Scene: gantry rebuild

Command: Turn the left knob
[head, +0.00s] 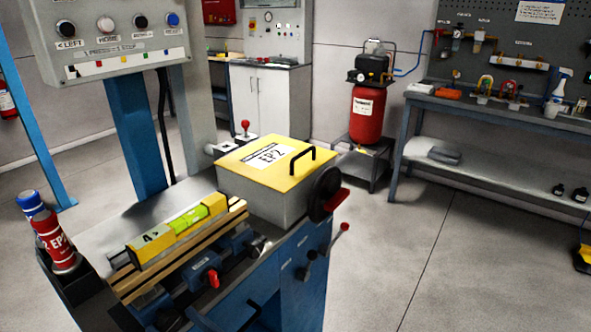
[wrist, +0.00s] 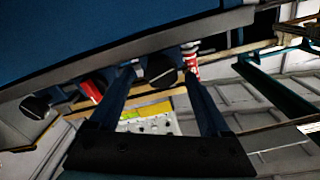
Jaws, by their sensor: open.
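Three knobs line the front of the bench below wooden rails. The left knob, black on a blue mount, shows at the bottom of the head view (head: 167,319) and in the wrist view (wrist: 160,68). The middle knob is red (head: 213,278), also in the wrist view (wrist: 92,90). The right knob is black (head: 258,246), at the left of the wrist view (wrist: 36,106). My gripper (wrist: 160,73) is open, its dark fingers on either side of the left knob. I cannot tell whether they touch it.
A yellow level (head: 178,236) lies on the rails. A red bottle (head: 55,246) stands at the bench's left end. A yellow-lidded EP2 box (head: 262,195) and a red-tipped lever (head: 340,232) are at the right. A button panel (head: 118,55) hangs above.

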